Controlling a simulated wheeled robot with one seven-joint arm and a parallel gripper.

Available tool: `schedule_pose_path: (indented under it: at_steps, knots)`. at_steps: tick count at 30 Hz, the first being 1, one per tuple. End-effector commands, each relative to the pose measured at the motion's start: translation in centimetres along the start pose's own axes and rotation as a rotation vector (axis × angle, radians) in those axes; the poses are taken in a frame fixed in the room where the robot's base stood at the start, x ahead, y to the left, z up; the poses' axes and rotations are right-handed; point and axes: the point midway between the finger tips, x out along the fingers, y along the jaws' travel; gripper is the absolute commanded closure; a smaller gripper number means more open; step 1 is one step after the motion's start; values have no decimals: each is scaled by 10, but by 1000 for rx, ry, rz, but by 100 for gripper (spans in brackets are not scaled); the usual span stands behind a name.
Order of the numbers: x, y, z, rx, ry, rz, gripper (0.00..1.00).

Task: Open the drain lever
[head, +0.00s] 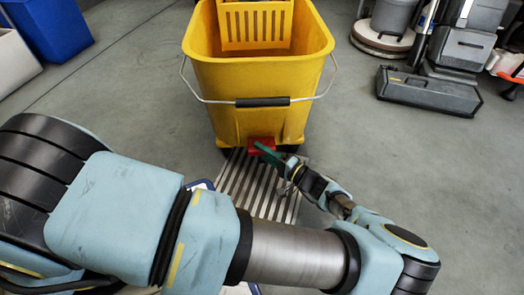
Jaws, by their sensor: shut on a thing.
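A yellow mop bucket (225,90) stands on the floor ahead of me. A red drain fitting (258,147) sits low on its front wall. A green drain lever (268,154) slants from the red fitting down to the right, to the end of my gripper. My gripper (287,166) comes in from the lower right and is shut on the lever. The fingers are small and dark here, so the exact grip is hard to make out.
A metal floor grate (232,180) lies under and in front of the bucket. The bucket's wire handle with a black grip (262,102) hangs across its front. Floor machines (430,90) stand at the upper right. A blue bin (50,30) stands at the upper left.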

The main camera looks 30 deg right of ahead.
Motion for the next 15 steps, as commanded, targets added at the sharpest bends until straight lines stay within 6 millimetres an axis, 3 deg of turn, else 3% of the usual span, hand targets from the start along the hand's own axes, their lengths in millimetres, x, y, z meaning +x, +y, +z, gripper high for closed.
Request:
schedule_pose_path:
  at_steps: [15]
  knots:
    - [1, -21, -2, 169, -2, 162, 100]
